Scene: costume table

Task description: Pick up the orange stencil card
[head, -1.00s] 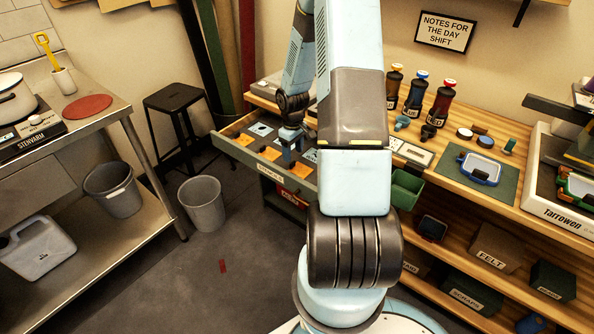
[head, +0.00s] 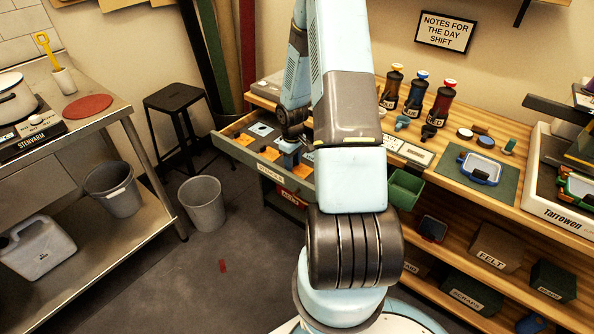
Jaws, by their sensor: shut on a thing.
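My gripper (head: 290,160) is down in the open drawer (head: 267,172), toward its right end. It is shut on an orange stencil card, where an orange card lay before. The card is mostly hidden by the gripper, and I cannot tell whether it is clear of the drawer floor. Two other orange cards, one toward the left (head: 245,139) and one nearer the middle (head: 270,154), lie in the drawer. A pale card with a blue mark (head: 262,129) lies behind them.
The drawer's walls stand close around my gripper. A black stool (head: 176,100) and grey bin (head: 201,204) stand left of the drawer.

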